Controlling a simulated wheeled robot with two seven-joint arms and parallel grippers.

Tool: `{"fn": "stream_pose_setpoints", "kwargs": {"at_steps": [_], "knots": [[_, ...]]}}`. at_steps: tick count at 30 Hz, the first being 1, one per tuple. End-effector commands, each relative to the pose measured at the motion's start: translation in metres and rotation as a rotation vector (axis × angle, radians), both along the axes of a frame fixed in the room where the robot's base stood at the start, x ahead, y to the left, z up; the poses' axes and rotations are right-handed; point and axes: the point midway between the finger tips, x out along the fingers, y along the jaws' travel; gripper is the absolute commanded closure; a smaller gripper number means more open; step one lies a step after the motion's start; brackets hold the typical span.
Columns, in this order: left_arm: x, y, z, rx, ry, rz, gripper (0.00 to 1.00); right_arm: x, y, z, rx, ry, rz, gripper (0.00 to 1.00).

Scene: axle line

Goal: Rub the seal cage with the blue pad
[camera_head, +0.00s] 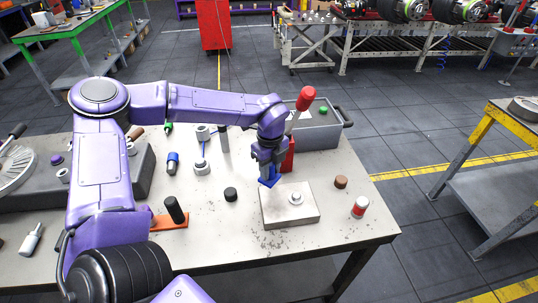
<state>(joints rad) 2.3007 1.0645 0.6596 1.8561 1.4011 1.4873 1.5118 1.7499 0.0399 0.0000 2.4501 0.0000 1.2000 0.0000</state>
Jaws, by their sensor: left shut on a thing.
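My left gripper (266,166) comes in from the left over the table and points down. It is shut on the blue pad (270,180), a small blue block tilted between the fingers. The pad is just above the back left part of a pale flat block (275,215). A small round metal piece, which looks like the seal cage (296,198), sits on top of that block, to the right of and nearer than the pad. The pad and the metal piece appear apart. My right gripper is out of view.
A red-handled tool (305,100) and a grey box (322,130) stand behind the gripper. A brown cylinder (341,182) and a red-and-white one (360,207) stand to the right. A black puck (231,194) and an orange plate (168,222) lie left. The table's front right is clear.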

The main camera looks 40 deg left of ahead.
Motion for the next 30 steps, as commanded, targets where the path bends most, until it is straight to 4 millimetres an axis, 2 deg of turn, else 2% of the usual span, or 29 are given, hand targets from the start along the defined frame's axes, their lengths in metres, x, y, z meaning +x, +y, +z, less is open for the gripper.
{"fn": "stream_pose_setpoints", "kwargs": {"at_steps": [3, 12, 30], "knots": [[0.001, -0.001, 0.015, 0.001, -0.001, -0.003, 1.0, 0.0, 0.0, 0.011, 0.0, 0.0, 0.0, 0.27], [0.003, -0.005, 0.035, 0.001, 0.0, -0.009, 1.0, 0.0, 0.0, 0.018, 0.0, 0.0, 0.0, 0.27], [0.003, -0.005, 0.034, 0.001, 0.0, -0.021, 1.0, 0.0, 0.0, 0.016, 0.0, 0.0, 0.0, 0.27]]}}
